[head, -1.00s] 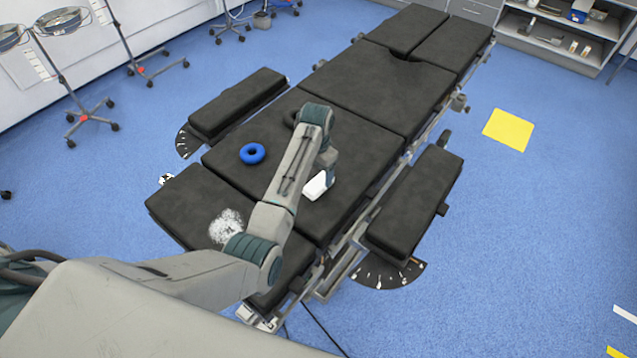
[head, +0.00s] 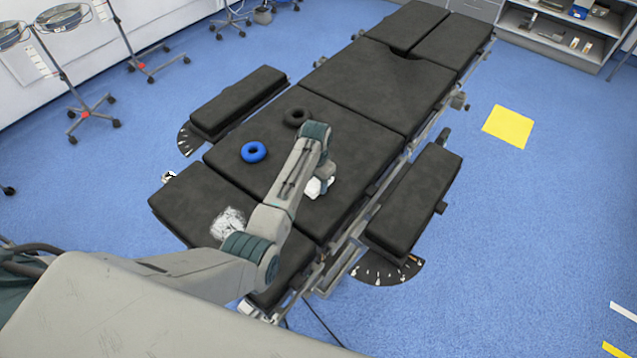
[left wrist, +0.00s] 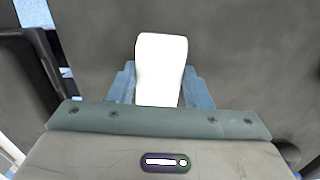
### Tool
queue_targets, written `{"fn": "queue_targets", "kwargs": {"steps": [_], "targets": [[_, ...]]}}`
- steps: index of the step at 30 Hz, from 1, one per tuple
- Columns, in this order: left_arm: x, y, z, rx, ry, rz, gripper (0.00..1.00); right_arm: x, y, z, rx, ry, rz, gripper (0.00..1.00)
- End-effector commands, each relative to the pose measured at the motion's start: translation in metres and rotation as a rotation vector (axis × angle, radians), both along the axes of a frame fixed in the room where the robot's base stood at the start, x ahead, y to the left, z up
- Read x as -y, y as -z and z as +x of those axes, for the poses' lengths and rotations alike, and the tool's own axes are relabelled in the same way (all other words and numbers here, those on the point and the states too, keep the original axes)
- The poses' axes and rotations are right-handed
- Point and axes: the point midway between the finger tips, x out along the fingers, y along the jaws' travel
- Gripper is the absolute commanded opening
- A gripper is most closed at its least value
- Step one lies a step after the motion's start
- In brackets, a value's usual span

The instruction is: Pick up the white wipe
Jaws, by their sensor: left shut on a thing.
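The white wipe (head: 318,188) shows as a small white piece on or just above the black operating table (head: 352,152); my arm hides part of it. In the left wrist view the wipe (left wrist: 160,68) is a plain white upright shape between the bluish fingers of my left gripper (left wrist: 160,90). In the head view the left gripper (head: 322,177) is mostly hidden behind its own wrist, and it is shut on the wipe. I cannot tell whether the wipe touches the table. My right gripper is not in view.
A blue ring (head: 254,152) and a dark ring (head: 297,117) lie on the table beyond my arm. A white speckled, crumpled thing (head: 228,223) lies on the near section. Padded side boards (head: 412,200) flank the table. The far sections are clear.

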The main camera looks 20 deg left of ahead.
Motion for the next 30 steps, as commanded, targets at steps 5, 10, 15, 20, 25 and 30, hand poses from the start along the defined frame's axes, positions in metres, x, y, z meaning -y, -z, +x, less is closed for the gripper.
{"fn": "queue_targets", "kwargs": {"steps": [5,10,15,20,25,30], "targets": [[0.0,-0.001,0.0,0.001,0.0,0.0,0.23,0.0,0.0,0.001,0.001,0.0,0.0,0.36],[0.0,-0.007,0.001,0.002,0.0,0.0,0.23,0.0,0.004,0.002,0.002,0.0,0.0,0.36],[0.001,-0.029,0.002,0.006,0.0,-0.001,0.23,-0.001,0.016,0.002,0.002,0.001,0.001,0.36],[-0.005,-0.035,-0.029,0.001,0.0,0.0,0.23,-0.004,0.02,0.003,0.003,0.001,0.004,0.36],[-0.013,-0.038,-0.068,0.001,-0.001,0.0,0.23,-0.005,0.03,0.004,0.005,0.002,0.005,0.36],[-0.02,-0.042,-0.106,0.0,-0.001,0.001,0.23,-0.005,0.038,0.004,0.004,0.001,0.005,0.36]]}}
